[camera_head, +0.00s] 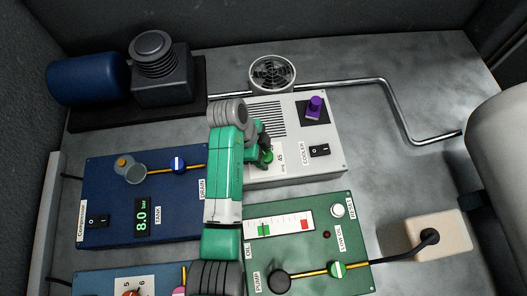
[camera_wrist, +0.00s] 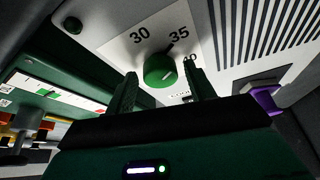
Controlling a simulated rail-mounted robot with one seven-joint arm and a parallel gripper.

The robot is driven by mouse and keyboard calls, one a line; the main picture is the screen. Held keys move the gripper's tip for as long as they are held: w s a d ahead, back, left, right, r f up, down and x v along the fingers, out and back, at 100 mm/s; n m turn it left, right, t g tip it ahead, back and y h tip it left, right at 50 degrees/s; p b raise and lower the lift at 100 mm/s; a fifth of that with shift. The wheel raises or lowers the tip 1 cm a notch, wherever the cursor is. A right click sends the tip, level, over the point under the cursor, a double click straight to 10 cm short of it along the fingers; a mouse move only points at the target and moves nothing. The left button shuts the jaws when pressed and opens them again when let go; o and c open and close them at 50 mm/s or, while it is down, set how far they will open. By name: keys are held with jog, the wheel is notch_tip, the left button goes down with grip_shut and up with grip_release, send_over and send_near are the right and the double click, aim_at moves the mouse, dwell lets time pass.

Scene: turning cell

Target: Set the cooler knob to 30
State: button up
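The cooler knob is a round green knob (camera_wrist: 160,70) on a white dial plate (camera_wrist: 118,48) in the wrist view. The numbers 30 and 35 show above it, and another number is partly hidden by a finger. My gripper (camera_wrist: 160,74) is open, one finger on each side of the knob, with small gaps visible.
The cooler box also carries a purple knob (camera_head: 314,106), a black rocker switch (camera_head: 319,150) and vent slots. A blue compressor panel (camera_head: 120,195) lies left and a green pump panel (camera_head: 355,240) in front. A fan (camera_head: 272,73) and metal pipe (camera_head: 388,100) are behind.

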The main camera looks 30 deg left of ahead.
jog(key=c, duration=0.8)
jog(key=shift+o, duration=0.2)
jog(key=shift+r+n+p, duration=0.15)
jog(key=shift+n+p, duration=0.15)
jog(key=shift+p, duration=0.2)
jog(key=shift+r+n+t+p, duration=0.15)
jog(key=shift+n+t+p, duration=0.25)
jog(key=shift+p, duration=0.45)
jog(key=n+p, duration=0.2)
jog(key=n+t+y+p, duration=0.1)
jog(key=p, duration=0.1)
jog(key=shift+s+d+n, duration=0.15)
jog(key=shift+n, duration=0.25)
jog(key=n+t+y+p, duration=0.1)
jog(key=n+p, duration=0.2)
jog(key=n, duration=0.1)
jog(key=shift+d+p, duration=0.1)
jog(key=shift+p, duration=0.25)
jog(key=shift+f+n+y+p, duration=0.2)
jog(key=shift+n+y+p, duration=0.6)
jog(key=shift+n, duration=0.6)
jog(key=shift+s, duration=0.1)
